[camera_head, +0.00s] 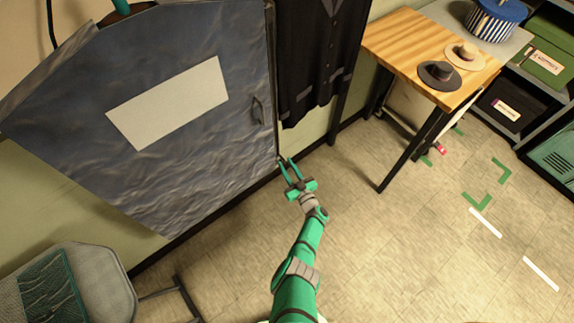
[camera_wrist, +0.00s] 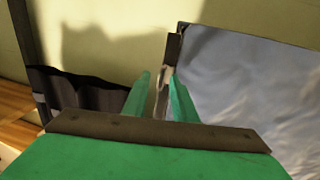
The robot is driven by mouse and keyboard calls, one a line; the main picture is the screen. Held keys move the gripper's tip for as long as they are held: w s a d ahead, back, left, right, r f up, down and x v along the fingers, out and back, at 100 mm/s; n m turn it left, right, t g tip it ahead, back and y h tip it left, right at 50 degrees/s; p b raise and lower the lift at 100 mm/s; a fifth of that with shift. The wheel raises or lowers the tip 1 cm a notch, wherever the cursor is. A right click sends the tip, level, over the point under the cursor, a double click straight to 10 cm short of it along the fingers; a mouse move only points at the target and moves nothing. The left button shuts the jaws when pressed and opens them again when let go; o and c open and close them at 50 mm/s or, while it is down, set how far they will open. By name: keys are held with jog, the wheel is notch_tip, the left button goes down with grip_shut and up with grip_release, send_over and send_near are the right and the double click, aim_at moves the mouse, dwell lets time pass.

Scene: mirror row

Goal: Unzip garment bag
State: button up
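The garment bag (camera_head: 190,130) is blue-grey and wrinkled, with a blank pale panel on its front. It hangs at the left in the head view and fills the right of the wrist view (camera_wrist: 250,85). A dark strip (camera_head: 271,80), perhaps the zipper, runs down its right edge. My gripper (camera_head: 287,161) is at the bag's lower right corner, its two green fingers apart. In the wrist view, a small pale piece (camera_wrist: 162,92), perhaps the zipper pull, shows between the fingertips (camera_wrist: 160,80). Whether the fingers touch it is not clear.
A dark buttoned garment (camera_head: 318,60) hangs just right of the bag. A wooden table (camera_head: 405,40) with hats stands at the right, beside shelves (camera_head: 560,105). A grey chair (camera_head: 95,280) is at the lower left. The tiled floor (camera_head: 400,250) right of my arm is mostly clear.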

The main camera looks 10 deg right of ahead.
jog(key=v, duration=1)
jog(key=shift+d, duration=0.15)
jog(key=shift+s+r, duration=0.1)
jog(key=shift+s, duration=0.1)
